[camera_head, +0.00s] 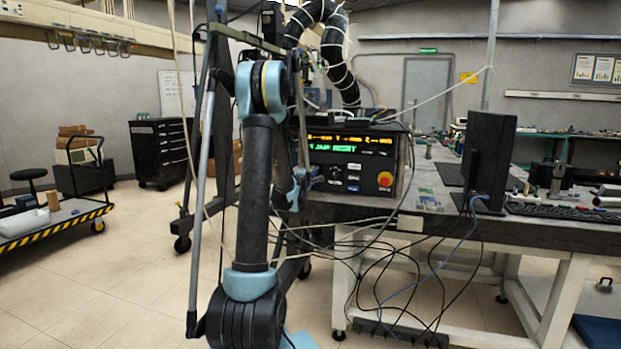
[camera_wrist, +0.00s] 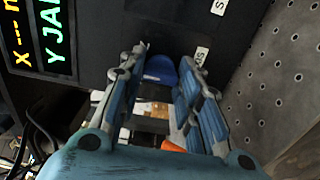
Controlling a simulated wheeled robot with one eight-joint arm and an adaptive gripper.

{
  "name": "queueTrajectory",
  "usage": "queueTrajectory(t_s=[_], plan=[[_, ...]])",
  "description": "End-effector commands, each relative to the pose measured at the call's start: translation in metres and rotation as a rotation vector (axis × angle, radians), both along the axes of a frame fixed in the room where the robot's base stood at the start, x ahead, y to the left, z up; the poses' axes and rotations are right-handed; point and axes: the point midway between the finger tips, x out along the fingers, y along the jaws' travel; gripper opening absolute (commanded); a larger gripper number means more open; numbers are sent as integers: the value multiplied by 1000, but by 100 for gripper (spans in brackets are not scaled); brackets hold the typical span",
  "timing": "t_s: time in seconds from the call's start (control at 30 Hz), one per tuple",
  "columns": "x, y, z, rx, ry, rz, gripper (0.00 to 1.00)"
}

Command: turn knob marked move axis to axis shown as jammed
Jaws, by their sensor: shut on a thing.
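The control box (camera_head: 352,158) stands on the bench with an amber and a green display line. In the wrist view the green line (camera_wrist: 55,38) begins "Y JA", cut off by the frame edge; the amber line (camera_wrist: 17,45) begins with X. A blue knob (camera_wrist: 160,69) sits on the black panel between the fingers of my gripper (camera_wrist: 163,72). My gripper is shut on this knob. The small white label (camera_wrist: 201,56) beside it is too small to read. In the head view my gripper (camera_head: 311,178) is at the panel's lower left, and the knob is hidden.
A red emergency button (camera_head: 385,179) on a yellow base is at the panel's right. Cables (camera_head: 400,290) hang below the bench front. A perforated metal surface (camera_wrist: 285,75) lies beside the panel in the wrist view.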

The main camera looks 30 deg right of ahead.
Motion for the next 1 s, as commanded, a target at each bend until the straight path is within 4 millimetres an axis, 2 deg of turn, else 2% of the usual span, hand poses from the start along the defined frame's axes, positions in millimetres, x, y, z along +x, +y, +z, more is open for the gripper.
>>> queueTrajectory(t_s=[0.23,0.27,0.3,0.33,0.77,1.0], plan=[[-3,0,-1,1,-1,-4,8],[-3,0,-1,1,-1,-4,38],[-3,0,-1,1,-1,-3,47],[-2,0,-1,1,-1,-3,52],[-4,4,0,-1,1,0,52],[-27,32,-1,0,1,1,52]])
